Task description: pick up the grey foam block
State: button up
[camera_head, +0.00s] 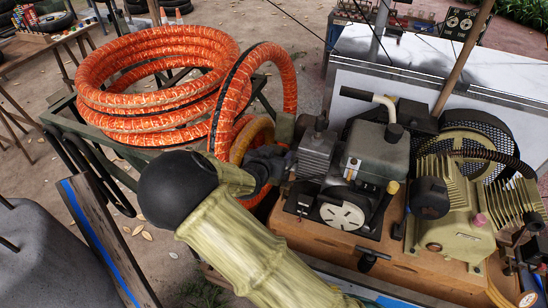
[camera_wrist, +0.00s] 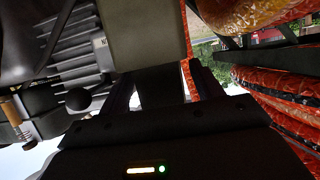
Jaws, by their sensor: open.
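A grey-olive block, which looks like the grey foam block (camera_wrist: 145,38), stands just beyond my fingertips in the wrist view. In the head view a small dull grey-green block (camera_head: 285,126), apparently the same one, shows just behind my gripper (camera_head: 278,160), left of the engine. My gripper (camera_wrist: 160,85) is open, with one dark finger on each side of the block's near end. A dark surface shows between the fingers. I cannot tell whether the fingers touch the block. My arm hides what lies below the gripper.
The finned engine (camera_head: 316,155) stands close to the right of my gripper and also fills the left of the wrist view (camera_wrist: 75,50). Orange hose coils (camera_head: 150,85) lie close on the left, with one loop rising near the gripper. A compressor (camera_head: 460,215) sits farther right.

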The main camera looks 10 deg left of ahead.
dwell(0.5)
jog(key=c, duration=1)
jog(key=shift+c, duration=0.2)
notch_tip(320, 180, up, 10)
jog(key=shift+r+p, duration=0.1)
jog(key=shift+p, duration=0.4)
